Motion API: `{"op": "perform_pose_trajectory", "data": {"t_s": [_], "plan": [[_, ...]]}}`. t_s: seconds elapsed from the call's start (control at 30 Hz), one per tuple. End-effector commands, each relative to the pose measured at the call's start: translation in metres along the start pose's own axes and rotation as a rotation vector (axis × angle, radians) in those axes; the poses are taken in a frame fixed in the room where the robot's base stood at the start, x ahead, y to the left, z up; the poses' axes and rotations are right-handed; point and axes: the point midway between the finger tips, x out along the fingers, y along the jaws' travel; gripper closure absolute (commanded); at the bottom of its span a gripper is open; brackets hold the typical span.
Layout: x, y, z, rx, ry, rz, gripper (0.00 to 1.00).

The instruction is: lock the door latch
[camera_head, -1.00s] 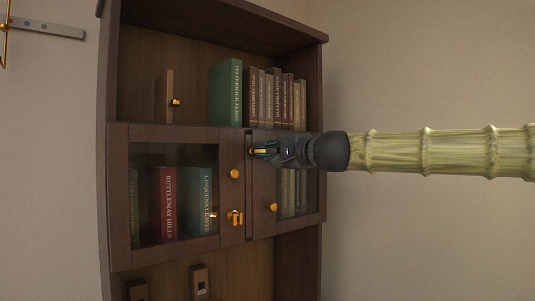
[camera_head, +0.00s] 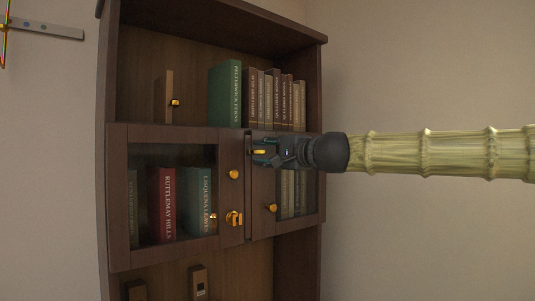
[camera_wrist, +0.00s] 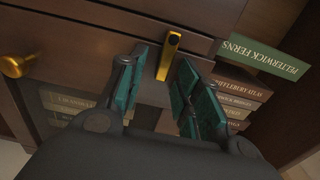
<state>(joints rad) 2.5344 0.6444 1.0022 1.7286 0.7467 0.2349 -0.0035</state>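A small brass latch handle (camera_wrist: 169,55) sits on the dark wooden frame of the cabinet's right door (camera_head: 262,222); it also shows in the head view (camera_head: 259,152). My gripper (camera_wrist: 165,72) is open, with one teal-padded finger on each side of the latch. In the wrist view gaps show between the latch and both pads. In the head view my gripper (camera_head: 258,152) is at the upper left part of the right door. The left door (camera_head: 118,200) stands beside it, with a brass fitting (camera_head: 234,218) low on its frame.
Brass knobs are on the left door (camera_head: 233,174) and right door (camera_head: 270,208); the latter shows near the wrist view's left edge (camera_wrist: 17,66). A green book (camera_head: 225,95) and several brown books stand on the shelf just above the doors.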

Motion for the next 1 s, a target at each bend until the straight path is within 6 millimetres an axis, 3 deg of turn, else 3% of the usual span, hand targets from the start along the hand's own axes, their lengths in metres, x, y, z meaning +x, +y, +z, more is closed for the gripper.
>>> {"op": "perform_pose_trajectory", "data": {"t_s": [0.27, 0.7, 1.0], "plan": [[-0.017, -0.001, -0.001, 0.0, 0.001, -0.001, 0.66], [-0.082, -0.001, 0.0, -0.001, 0.0, -0.002, 0.66], [-0.112, 0.0, -0.001, 0.0, 0.0, 0.0, 0.66]]}}
